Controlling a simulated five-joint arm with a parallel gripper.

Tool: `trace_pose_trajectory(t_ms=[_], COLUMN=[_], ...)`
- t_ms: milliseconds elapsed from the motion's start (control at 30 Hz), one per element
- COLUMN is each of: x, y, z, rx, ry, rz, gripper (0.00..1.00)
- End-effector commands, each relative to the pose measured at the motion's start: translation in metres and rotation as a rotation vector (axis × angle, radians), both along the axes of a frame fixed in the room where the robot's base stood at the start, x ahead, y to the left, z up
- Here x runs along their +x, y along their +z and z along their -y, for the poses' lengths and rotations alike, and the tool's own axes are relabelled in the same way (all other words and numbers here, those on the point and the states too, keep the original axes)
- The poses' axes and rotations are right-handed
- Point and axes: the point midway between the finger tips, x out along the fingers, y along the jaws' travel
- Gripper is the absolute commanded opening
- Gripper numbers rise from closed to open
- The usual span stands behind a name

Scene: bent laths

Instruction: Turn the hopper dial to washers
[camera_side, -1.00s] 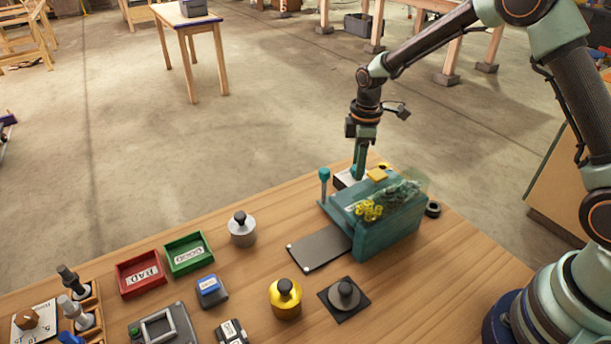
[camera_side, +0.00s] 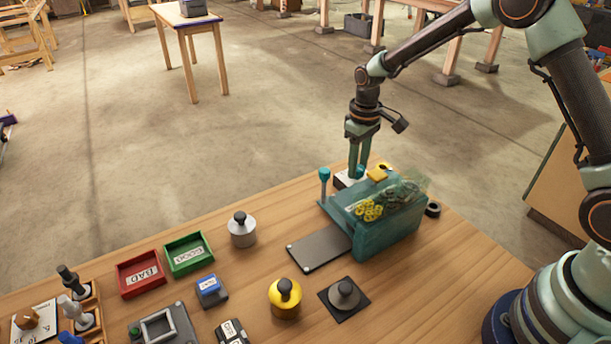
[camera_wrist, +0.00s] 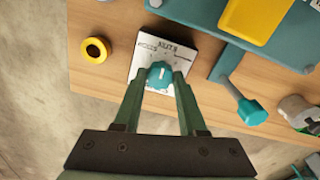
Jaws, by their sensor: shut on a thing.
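The hopper (camera_side: 385,238) is a teal box with a clear top, standing at the table's far right in the side view. Its dial is a teal knob (camera_wrist: 160,73) with a white mark, on a white plate (camera_wrist: 150,47) with small dark lettering that I cannot read surely. In the wrist view the mark points roughly to the top of the picture, toward the lettering. My gripper (camera_wrist: 160,82) is shut on the knob, one finger on each side. In the side view my gripper (camera_side: 357,173) reaches down behind the hopper, and the knob is hidden there.
A teal-knobbed lever (camera_side: 324,175) stands close beside the gripper; it also shows in the wrist view (camera_wrist: 250,112). A yellow ring (camera_wrist: 96,49) lies near the plate. A grey plate (camera_side: 318,248) lies before the hopper.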

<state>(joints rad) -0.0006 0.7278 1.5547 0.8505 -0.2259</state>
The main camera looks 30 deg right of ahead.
Motion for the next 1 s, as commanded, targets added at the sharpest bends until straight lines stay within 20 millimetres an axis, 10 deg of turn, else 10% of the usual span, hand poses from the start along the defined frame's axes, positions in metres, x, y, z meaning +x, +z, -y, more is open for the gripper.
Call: trace_pose_trajectory(t_ms=[1000], x=[-0.0011], y=[-0.0006], z=[-0.0029], rx=[-0.007], ry=[-0.844], rz=[-0.032], gripper=[0.00])
